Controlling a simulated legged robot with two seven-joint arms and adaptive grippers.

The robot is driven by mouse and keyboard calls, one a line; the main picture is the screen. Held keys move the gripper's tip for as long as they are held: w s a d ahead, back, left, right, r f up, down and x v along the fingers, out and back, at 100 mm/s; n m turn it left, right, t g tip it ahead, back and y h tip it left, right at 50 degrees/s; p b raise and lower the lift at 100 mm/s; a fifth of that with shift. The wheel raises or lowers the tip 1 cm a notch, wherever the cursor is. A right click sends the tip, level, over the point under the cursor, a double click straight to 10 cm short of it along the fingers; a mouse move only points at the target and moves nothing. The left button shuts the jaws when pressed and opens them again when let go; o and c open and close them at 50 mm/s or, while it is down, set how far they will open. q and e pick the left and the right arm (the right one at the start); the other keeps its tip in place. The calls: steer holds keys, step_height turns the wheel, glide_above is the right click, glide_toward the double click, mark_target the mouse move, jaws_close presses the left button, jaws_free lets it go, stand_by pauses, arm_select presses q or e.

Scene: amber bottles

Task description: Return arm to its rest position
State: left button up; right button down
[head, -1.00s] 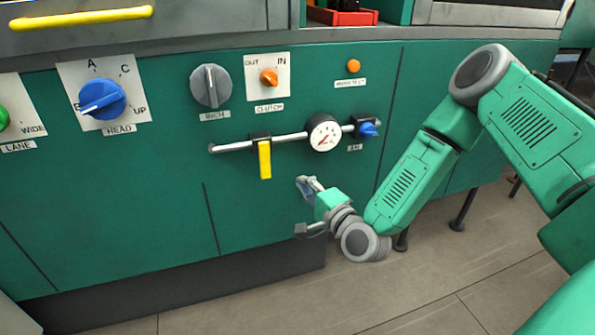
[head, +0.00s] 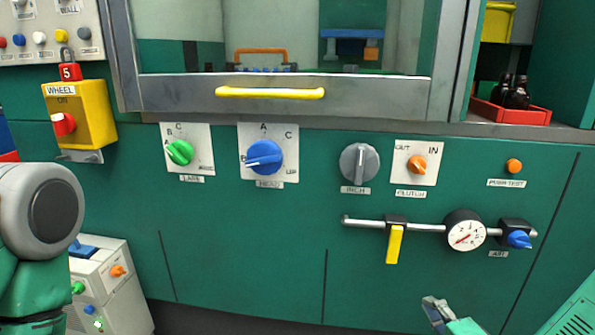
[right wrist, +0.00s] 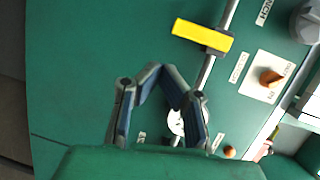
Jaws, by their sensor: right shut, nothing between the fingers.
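My right gripper (head: 437,311) shows at the bottom edge of the head view, below the gauge and air pipe, with most of the arm behind it out of frame. In the right wrist view its two fingers (right wrist: 160,72) meet at the tips, with nothing between them. It is in front of the green panel (head: 240,245), apart from the yellow lever (head: 394,244) and the blue air knob (head: 519,239). My left arm shows at the left edge of the head view; its gripper is out of frame.
The panel carries a green lane knob (head: 180,152), blue head knob (head: 264,157), grey inch knob (head: 360,164), orange clutch knob (head: 417,165) and gauge (head: 465,230). A red tray (head: 510,115) with dark bottles stands upper right. A yellow wheel box (head: 80,115) juts out left.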

steer(key=s+a+f+n+g+y+p, duration=0.1)
steer(key=s+a+f+n+g+p, duration=0.15)
steer(key=s, duration=0.25)
steer(key=s+a+f+n+g+p, duration=0.1)
steer(key=s+a+f+n+g, duration=0.1)
steer(key=s+a+n+g, duration=0.15)
steer(key=s+a+f+n+g+y+p, duration=0.1)
steer(key=s+a+f+n+g+p, duration=0.15)
steer(key=s+n, duration=0.2)
steer(key=s+d+n+g+h+p, duration=0.1)
steer(key=s+d+n+g, duration=0.2)
steer(key=s, duration=0.5)
steer(key=s+d+n+g+h+p, duration=0.1)
steer(key=s+d+n+g+h, duration=0.1)
steer(key=s, duration=0.6)
steer(key=shift+s+d+n+g, duration=0.15)
steer(key=shift+d+n+g, duration=0.4)
steer(key=shift+g, duration=0.7)
steer(key=shift+a+r, duration=0.15)
steer(key=shift+a, duration=0.05)
